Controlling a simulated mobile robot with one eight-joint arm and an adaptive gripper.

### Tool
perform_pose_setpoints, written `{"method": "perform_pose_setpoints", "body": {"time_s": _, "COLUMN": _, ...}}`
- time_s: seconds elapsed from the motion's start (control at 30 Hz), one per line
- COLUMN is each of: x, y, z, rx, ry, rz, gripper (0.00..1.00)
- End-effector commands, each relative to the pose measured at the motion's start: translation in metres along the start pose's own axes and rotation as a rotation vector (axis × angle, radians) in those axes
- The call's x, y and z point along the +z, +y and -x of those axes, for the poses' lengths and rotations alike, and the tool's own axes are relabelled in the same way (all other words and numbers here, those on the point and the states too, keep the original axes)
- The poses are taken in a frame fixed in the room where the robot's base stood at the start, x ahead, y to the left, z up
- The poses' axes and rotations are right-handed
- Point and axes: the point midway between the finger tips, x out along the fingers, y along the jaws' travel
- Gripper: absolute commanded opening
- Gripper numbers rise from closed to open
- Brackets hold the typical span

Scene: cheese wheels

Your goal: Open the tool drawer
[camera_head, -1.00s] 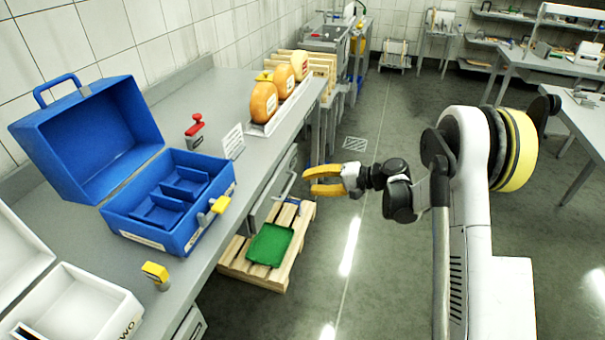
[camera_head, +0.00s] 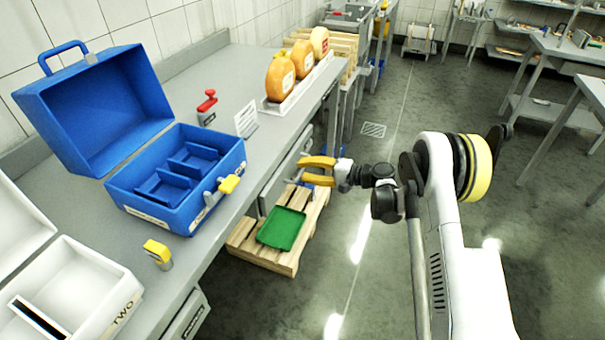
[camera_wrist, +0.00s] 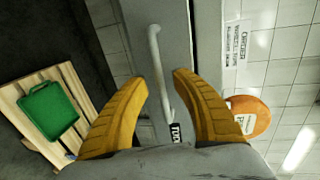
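The tool drawer (camera_head: 271,192) is a grey front under the counter's edge and looks shut. In the wrist view its pale bar handle (camera_wrist: 158,62) lies between the two yellow fingers, with a small black label (camera_wrist: 175,132) near its lower end. My gripper (camera_head: 301,171) is beside the drawer front in the head view, pointing left towards it. In the wrist view my gripper (camera_wrist: 160,86) is open, a finger on each side of the handle. I cannot tell whether a finger touches the bar. In the head view the fingers partly hide the handle.
The grey counter (camera_head: 228,205) holds an open blue toolbox (camera_head: 205,205), a red-handled stamp (camera_head: 207,108), a yellow-topped tool (camera_head: 157,254) and cheese wheels (camera_head: 280,78). A wooden pallet (camera_head: 276,261) with a green tray (camera_head: 281,229) lies below.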

Motion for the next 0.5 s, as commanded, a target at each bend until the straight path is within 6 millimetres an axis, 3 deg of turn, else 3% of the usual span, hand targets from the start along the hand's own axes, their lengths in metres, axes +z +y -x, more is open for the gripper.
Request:
{"method": "perform_pose_setpoints", "body": {"time_s": 0.37, "x": -0.0001, "y": -0.0008, "z": -0.0074, "rx": 0.000, "ry": 0.001, "rz": 0.000, "gripper": 0.32}}
{"method": "perform_pose_setpoints", "body": {"time_s": 0.47, "x": -0.0001, "y": -0.0007, "z": -0.0072, "rx": 0.000, "ry": 0.001, "rz": 0.000, "gripper": 0.04}}
{"method": "perform_pose_setpoints", "body": {"time_s": 0.5, "x": -0.0001, "y": -0.0007, "z": -0.0072, "rx": 0.000, "ry": 0.001, "rz": 0.000, "gripper": 0.00}}
